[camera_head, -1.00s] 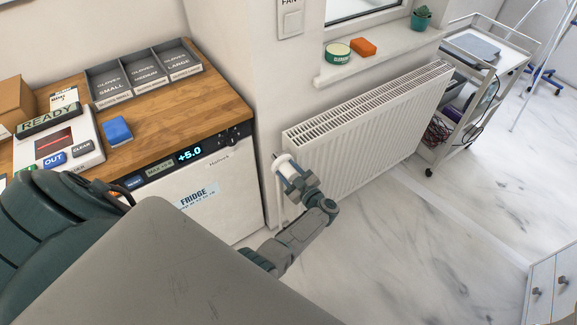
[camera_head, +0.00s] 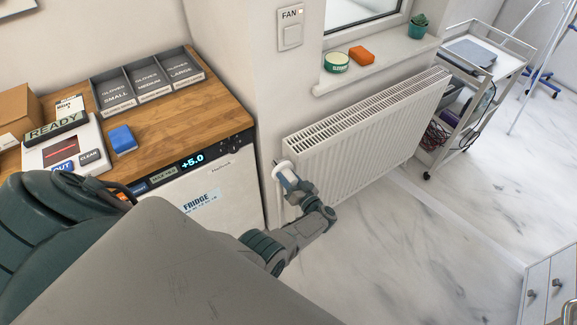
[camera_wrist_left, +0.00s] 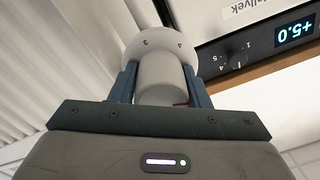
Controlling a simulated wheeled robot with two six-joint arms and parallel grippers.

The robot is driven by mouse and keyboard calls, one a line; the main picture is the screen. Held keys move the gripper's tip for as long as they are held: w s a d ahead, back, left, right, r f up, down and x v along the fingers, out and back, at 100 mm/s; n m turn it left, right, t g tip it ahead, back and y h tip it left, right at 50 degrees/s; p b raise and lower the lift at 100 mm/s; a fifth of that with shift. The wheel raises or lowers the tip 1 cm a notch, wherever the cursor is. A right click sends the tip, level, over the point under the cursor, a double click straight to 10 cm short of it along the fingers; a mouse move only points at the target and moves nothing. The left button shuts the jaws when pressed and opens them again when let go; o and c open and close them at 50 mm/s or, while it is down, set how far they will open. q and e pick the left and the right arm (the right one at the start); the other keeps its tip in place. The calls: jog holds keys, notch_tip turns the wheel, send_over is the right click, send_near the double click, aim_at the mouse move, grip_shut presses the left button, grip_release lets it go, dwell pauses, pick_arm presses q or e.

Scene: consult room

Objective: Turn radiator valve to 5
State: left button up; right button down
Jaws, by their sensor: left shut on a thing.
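The white radiator valve (camera_head: 283,169) sits at the near left end of the white radiator (camera_head: 365,130). My left gripper (camera_head: 293,180) is at the valve. In the left wrist view the valve's round knob (camera_wrist_left: 160,78) stands between my left gripper's two blue fingers (camera_wrist_left: 161,84), and they are shut on it. Its wider white collar shows the figures 3 and 4 at its edge; the figure 5 cannot be seen. A small red mark shows low on the knob, close to the right finger. My right gripper is in neither view.
The fridge (camera_head: 205,205) with a "+5.0" display stands left of the valve, under a wooden counter (camera_head: 165,135). A window sill (camera_head: 385,60) holds a green tin and an orange block. A trolley (camera_head: 480,90) stands beyond the radiator. The marble floor in front is clear.

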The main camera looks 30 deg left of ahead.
pick_arm(q)
jog(key=shift+m, duration=1.1)
jog(key=shift+s+f, duration=0.1)
jog(key=o, duration=1)
jog(key=v, duration=1)
jog(key=shift+d, duration=0.4)
jog(key=shift+s, duration=0.15)
